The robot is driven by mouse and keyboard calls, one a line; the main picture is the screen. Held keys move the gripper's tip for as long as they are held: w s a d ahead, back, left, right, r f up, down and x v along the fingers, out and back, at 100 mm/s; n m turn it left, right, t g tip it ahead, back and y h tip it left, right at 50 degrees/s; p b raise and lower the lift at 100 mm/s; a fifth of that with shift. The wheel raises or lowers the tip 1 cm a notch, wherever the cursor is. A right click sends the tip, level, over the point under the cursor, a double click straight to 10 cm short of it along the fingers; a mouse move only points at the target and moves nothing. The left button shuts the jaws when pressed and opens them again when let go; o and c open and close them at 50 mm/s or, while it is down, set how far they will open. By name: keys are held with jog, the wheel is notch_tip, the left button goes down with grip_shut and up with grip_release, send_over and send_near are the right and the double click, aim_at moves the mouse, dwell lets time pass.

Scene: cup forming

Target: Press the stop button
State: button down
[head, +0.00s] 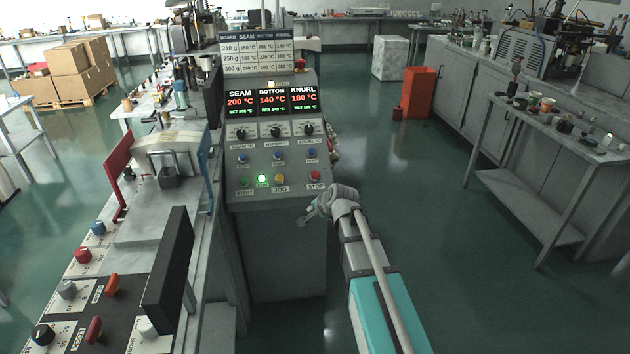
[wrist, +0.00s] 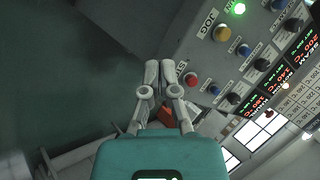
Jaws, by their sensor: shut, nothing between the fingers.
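In the wrist view the red stop button (wrist: 191,79) shows just to the right of my fingertips. My gripper (head: 304,218) is below and slightly left of the button in the head view. In the wrist view my gripper (wrist: 160,68) has its fingertips together, with nothing held. The fingertips appear apart from the button, but their exact distance from the panel is hard to tell.
A yellow JOG button (head: 280,178) and a lit green lamp (head: 262,179) sit left of the stop button. Dark knobs and blue buttons are above, below red temperature displays (head: 271,100). A machine bench (head: 130,262) stands left. Open floor (head: 400,170) lies right.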

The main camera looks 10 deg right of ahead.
aim_at(315, 175)
jog(key=w+d+r+m+t+h+b, duration=0.1)
jog(key=w+d+r+m+t, duration=0.1)
jog(key=w+m, duration=0.5)
jog(key=w+d+r+m+t+b, duration=0.2)
jog(key=w+m+t, duration=0.4)
jog(key=w, duration=0.4)
notch_tip(315, 175, up, 2)
jog(key=shift+w+d+m+h+b, duration=0.3)
jog(key=shift+w+d+m+h, duration=0.1)
jog(key=shift+d+m, duration=0.15)
jog(key=shift+f, duration=0.1)
jog(key=w+f+b, duration=0.1)
jog(key=f+b, duration=0.1)
jog(key=w+f+b, duration=0.1)
jog(key=f+b, duration=0.1)
jog(key=w+f+b, duration=0.1)
jog(key=w+b, duration=0.1)
jog(key=shift+f, duration=0.4)
jog(key=shift+w+f+b, duration=0.55)
jog(key=shift+f+b, duration=0.05)
jog(key=shift+f, duration=0.1)
jog(key=shift+w+f+b, duration=0.25)
jog(key=shift+b, duration=0.05)
